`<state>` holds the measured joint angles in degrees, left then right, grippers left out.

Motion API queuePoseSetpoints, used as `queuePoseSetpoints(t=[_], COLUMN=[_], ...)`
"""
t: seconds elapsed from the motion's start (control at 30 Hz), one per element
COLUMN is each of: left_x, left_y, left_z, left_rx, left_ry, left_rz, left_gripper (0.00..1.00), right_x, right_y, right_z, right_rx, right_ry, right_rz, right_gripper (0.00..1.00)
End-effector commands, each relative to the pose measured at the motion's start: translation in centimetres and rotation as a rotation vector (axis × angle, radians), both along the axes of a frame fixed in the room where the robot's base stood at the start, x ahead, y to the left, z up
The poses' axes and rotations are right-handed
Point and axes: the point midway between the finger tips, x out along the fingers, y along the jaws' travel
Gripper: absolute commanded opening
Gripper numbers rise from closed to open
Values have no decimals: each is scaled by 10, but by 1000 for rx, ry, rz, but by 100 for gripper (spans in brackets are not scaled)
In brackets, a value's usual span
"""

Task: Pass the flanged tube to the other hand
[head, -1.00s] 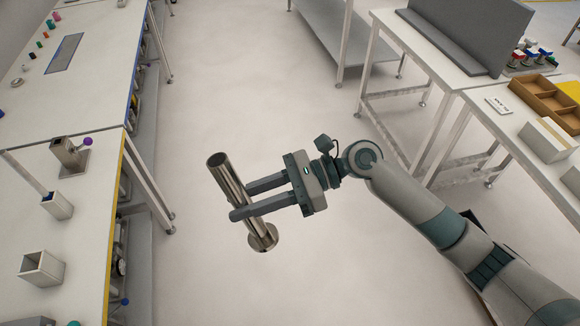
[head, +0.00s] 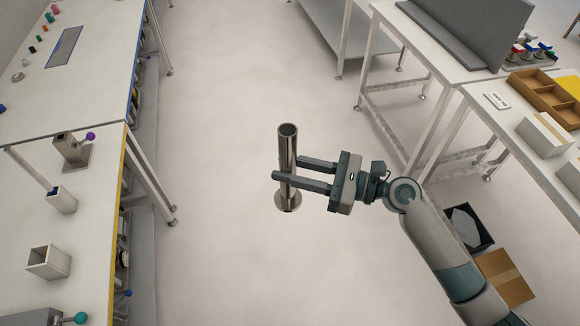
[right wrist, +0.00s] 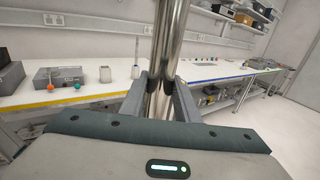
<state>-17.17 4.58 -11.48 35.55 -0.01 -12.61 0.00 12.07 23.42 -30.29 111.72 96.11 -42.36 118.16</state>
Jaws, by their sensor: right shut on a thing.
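The flanged tube (head: 287,146) is a shiny metal cylinder with an open upper end and a round flange at its lower end. My right gripper (head: 285,172) is shut on it around the middle and holds it nearly upright over the open floor in the head view. In the right wrist view the tube (right wrist: 167,45) stands between the two fingers (right wrist: 161,88), and its ends are out of that picture. My left gripper is not in any view.
A white bench (head: 25,215) with metal fixtures and square holders runs along the left. On the right are tables (head: 500,110) with a wooden divided tray (head: 545,98) and white boxes. A cardboard box (head: 505,278) lies on the floor below. The middle floor is clear.

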Motion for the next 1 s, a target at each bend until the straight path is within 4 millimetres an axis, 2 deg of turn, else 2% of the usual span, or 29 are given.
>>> queuePoseSetpoints(t=[0.33, 1.0], left_x=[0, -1], left_y=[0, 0], left_z=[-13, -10], left_rx=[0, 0], left_ry=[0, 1], left_rz=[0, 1], left_gripper=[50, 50], right_x=[0, 0], right_y=[0, 1], right_z=[-7, -10], right_rx=[2, 2], right_ry=[-1, -1], right_rz=[0, 1], right_gripper=[0, 0])
